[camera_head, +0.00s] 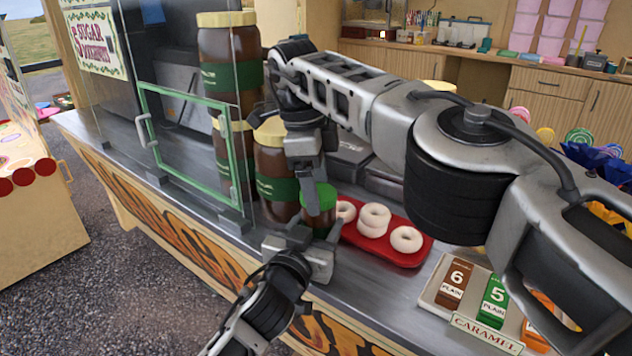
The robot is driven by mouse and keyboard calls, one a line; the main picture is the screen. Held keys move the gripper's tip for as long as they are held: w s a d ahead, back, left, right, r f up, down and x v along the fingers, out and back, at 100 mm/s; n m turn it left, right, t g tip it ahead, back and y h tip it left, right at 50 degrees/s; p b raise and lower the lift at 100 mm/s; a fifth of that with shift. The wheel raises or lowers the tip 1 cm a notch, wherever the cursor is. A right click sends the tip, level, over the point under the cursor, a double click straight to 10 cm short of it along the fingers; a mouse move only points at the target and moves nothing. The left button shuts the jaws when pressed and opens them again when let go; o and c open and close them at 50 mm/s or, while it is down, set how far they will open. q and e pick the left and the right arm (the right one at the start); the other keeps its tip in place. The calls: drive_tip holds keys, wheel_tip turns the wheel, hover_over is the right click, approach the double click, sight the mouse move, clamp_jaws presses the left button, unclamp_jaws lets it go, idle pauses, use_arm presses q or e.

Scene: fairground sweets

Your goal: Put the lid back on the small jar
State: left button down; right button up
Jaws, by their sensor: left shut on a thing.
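The small jar (321,224), brown and upright, stands at the front edge of the counter. A green cap-like piece (318,196), which looks like the lid, is at its top. I cannot tell whether it is seated or just held there. My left gripper (318,256) is low at the jar's front and shut on the jar; its fingers partly cover the jar's base. My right gripper (310,178) points down from above, at the upper left of the green piece. Its fingertips are partly hidden, so its opening is unclear.
Large brown jars (275,160) with green labels stand close behind on the left, beside a green-framed glass panel (193,88). A red tray (352,236) of white doughnuts is just right. A caramel price board (436,296) lies further right. My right arm crosses above the counter.

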drive_tip(key=r+n+y, duration=0.1)
drive_tip(key=r, duration=0.2)
drive_tip(key=r+n, duration=0.2)
drive_tip(key=r, duration=0.2)
drive_tip(key=shift+d+r+y, duration=0.2)
drive_tip(key=shift+r+y, duration=0.1)
drive_tip(key=shift+y, duration=0.1)
drive_tip(key=shift+c, duration=0.2)
drive_tip(key=shift+f, duration=4.05)
